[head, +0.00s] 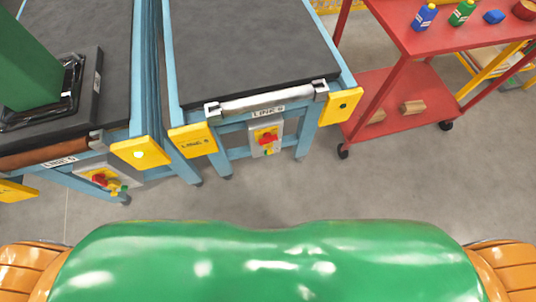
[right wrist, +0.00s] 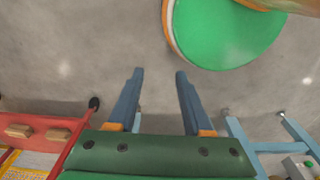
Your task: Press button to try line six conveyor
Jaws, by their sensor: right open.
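In the head view a dark-belted conveyor (head: 250,45) with a light blue frame stands in the middle. The small label on its end is hard to read but looks like LINE 6. Below the label hangs a grey control box (head: 278,129) with a red switch (head: 267,139) on yellow and a green button (head: 268,152) under it. My right gripper (right wrist: 159,73) shows only in the right wrist view. Its two blue fingers are apart with nothing between them, over bare floor. A control box with a green button (right wrist: 309,163) shows at that view's lower right corner. My left gripper is not in view.
A second conveyor (head: 105,70) at left carries a green object (head: 28,62) and has its own control box (head: 105,178). A red cart (head: 425,35) with bottles stands at right; it also shows in the wrist view (right wrist: 45,125). Floor before the conveyors is clear.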

